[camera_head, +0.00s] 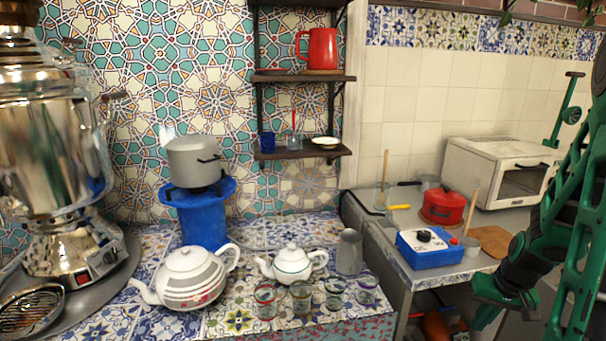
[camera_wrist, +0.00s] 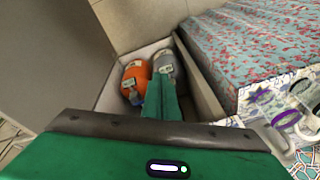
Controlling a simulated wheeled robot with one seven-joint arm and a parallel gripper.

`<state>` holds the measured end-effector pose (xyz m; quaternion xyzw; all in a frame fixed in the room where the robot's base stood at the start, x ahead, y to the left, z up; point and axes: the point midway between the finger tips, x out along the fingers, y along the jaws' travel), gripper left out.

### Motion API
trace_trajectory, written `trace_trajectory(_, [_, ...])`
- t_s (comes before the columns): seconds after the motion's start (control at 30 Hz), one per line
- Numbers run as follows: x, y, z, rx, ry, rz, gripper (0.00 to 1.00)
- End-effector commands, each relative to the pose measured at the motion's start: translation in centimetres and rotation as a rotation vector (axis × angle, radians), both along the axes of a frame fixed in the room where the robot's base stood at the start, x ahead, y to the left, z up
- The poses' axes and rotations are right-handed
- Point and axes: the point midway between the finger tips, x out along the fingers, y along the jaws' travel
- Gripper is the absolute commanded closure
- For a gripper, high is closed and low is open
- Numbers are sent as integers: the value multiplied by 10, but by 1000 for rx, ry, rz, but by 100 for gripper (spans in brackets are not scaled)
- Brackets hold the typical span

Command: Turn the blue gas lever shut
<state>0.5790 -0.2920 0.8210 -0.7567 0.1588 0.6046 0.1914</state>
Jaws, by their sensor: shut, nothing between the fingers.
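In the wrist view, an orange gas bottle (camera_wrist: 134,72) and a grey gas bottle (camera_wrist: 176,62) stand side by side in a pale open compartment. A small bluish patch (camera_wrist: 138,100) shows at the near end of the orange bottle, beside my finger. It may be the blue lever, but its shape and angle are too small to tell. My gripper (camera_wrist: 164,78) is shut and empty, reaching toward the bottles and hiding part of both; I cannot tell whether it touches anything. In the head view, my gripper (camera_head: 488,306) is right of the orange bottle (camera_head: 436,325), below the counter.
The compartment's pale walls (camera_wrist: 198,82) close in around the bottles. In the head view, a blue gas stove (camera_head: 430,256), a red pot (camera_head: 443,207) and a white toaster oven (camera_head: 496,170) stand on the counter above. Teapots, glasses and a samovar (camera_head: 50,150) fill the tiled table at left.

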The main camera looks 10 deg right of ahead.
Motion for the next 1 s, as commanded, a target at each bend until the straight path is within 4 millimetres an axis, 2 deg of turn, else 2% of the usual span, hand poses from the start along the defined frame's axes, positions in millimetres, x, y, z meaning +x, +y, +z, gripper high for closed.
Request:
trace_trajectory(0.03, [-5,8,15,-11,13,10,100])
trace_trajectory(0.2, [-33,34,56,-26,75,15,100])
trace_trajectory(0.5, [-96,80,117,-23,162,-10,100])
trace_trajectory(0.63, [-124,98,136,-8,189,-26,100])
trace_trajectory(0.8, [-151,113,149,15,216,-44,100])
trace_trajectory(1.0, [-162,119,153,25,226,-51,100])
